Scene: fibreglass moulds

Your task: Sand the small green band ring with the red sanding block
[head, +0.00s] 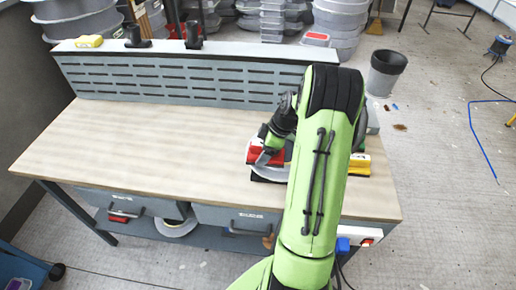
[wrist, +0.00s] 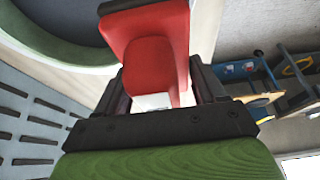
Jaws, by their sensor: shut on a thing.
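The red sanding block (wrist: 148,62) is between the fingers of my gripper (wrist: 160,90), which is shut on it. In the head view the red block (head: 255,155) shows at my gripper (head: 268,153), over the right part of the workbench. The green band ring (wrist: 50,45) curves round a dark round centre at the upper left of the wrist view, with a pale rim outside it. The block is beside or over its edge; I cannot tell whether they touch. In the head view my arm and gripper hide most of the round mould (head: 272,174).
The workbench (head: 130,135) is bare on its left and middle. A slotted back panel (head: 180,80) runs along its rear, with a yellow item (head: 89,41) on top. A yellow block (head: 359,165) lies right of my arm. A grey bin (head: 385,72) stands on the floor.

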